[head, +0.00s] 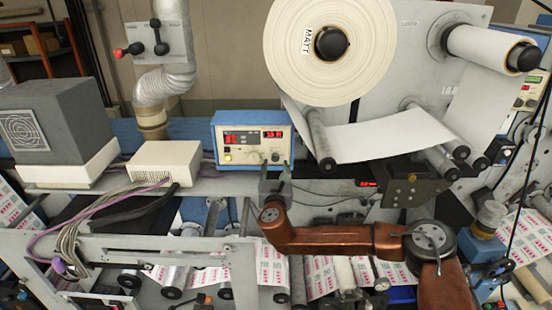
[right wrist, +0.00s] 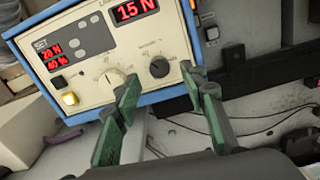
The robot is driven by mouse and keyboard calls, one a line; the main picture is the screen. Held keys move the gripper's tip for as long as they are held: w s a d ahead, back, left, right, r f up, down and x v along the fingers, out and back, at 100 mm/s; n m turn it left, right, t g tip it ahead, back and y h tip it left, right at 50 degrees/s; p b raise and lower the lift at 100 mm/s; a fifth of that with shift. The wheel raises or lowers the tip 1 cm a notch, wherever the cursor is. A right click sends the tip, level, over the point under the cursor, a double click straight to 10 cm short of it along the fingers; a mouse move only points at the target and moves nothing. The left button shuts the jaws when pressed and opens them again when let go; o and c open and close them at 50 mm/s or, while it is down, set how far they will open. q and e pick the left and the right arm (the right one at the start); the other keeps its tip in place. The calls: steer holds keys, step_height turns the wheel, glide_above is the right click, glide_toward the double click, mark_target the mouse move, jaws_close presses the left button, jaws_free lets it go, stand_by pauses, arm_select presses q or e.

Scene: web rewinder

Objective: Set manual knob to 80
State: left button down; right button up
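The blue-framed control box (head: 250,137) stands on the machine ledge in the head view, with red lit displays. In the right wrist view its panel (right wrist: 88,60) shows "15 N" on the upper display and "20 N" and "40 %" on the left one. A black round knob (right wrist: 159,66) sits at the panel's right with small lettering above it, too small to read surely. A pale dial knob (right wrist: 115,78) sits left of it, partly behind a finger. My right gripper (head: 275,168), also in the wrist view (right wrist: 162,78), is open and empty, its fingertips either side of the black knob, seemingly apart from it.
A large white roll marked MATT (head: 330,45) and a web of paper stand right of the box. A pale box (head: 165,163) with cables is to its left. A yellow lit button (right wrist: 70,98) is on the panel's lower left.

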mark_target(276, 159)
steer(key=shift+w+p, duration=0.6)
steer(key=shift+w, duration=1.35)
steer(key=shift+c, duration=0.2)
jaws_close()
